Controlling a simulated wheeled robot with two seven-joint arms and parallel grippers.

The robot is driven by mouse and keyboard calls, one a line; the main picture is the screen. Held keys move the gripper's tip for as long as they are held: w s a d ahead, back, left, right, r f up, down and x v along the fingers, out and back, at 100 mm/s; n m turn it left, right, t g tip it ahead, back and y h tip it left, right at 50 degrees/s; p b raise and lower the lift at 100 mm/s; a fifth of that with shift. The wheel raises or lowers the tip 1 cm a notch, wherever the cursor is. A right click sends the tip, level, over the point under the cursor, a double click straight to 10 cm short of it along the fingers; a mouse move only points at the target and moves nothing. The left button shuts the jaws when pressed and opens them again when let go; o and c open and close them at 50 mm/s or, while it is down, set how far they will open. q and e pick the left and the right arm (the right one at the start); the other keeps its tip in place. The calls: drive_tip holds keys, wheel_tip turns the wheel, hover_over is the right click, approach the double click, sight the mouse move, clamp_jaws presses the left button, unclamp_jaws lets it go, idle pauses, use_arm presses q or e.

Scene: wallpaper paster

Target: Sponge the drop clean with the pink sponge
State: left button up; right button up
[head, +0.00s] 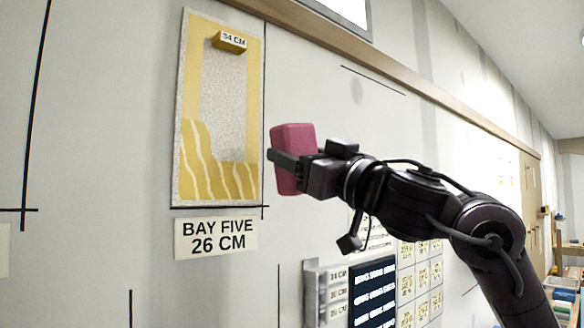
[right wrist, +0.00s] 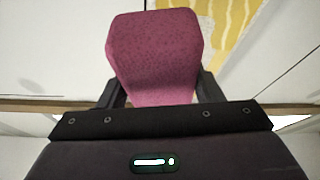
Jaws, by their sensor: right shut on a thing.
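The pink sponge (head: 293,150) is held upright in my right gripper (head: 284,158), which is shut on it. In the right wrist view the sponge (right wrist: 155,55) sits between the two dark fingers. The drop (head: 218,105) is a tall panel on the wall with a yellow border, a speckled grey middle and yellow wavy patches with pale streaks low down. Part of it shows behind the sponge in the right wrist view (right wrist: 232,25). The sponge is just right of the drop in the head view; whether it touches the wall I cannot tell. My left gripper is out of view.
A sign reading BAY FIVE 26 CM (head: 216,238) is below the drop. A dark striped panel (head: 374,294) and a grey rack (head: 325,290) are lower right. A wooden rail (head: 420,75) runs along the upper wall.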

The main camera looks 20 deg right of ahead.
sight(220, 153)
drive_tip(key=shift+w+a, duration=0.1)
drive_tip(key=shift+w+a, duration=0.1)
drive_tip(key=shift+w, duration=0.2)
drive_tip(key=w, duration=0.1)
drive_tip(key=w+a+p, duration=0.1)
drive_tip(key=w, duration=0.1)
drive_tip(key=w+a+p, duration=0.1)
drive_tip(key=w, duration=0.1)
drive_tip(key=shift+w, duration=0.15)
drive_tip(key=shift+w+a, duration=0.2)
drive_tip(key=shift+w, duration=0.4)
drive_tip(key=shift+w+a, duration=0.15)
drive_tip(key=shift+w, duration=0.4)
idle(3.1)
idle(0.6)
drive_tip(key=shift+s+a+f, duration=0.1)
drive_tip(key=shift+s+a, duration=0.25)
drive_tip(key=shift+a, duration=0.55)
drive_tip(key=shift+s+a, duration=0.3)
drive_tip(key=shift+a, duration=0.55)
drive_tip(key=shift+s+a, duration=0.3)
drive_tip(key=shift+a, duration=0.55)
drive_tip(key=shift+s+a, duration=0.3)
drive_tip(key=shift+a, duration=0.5)
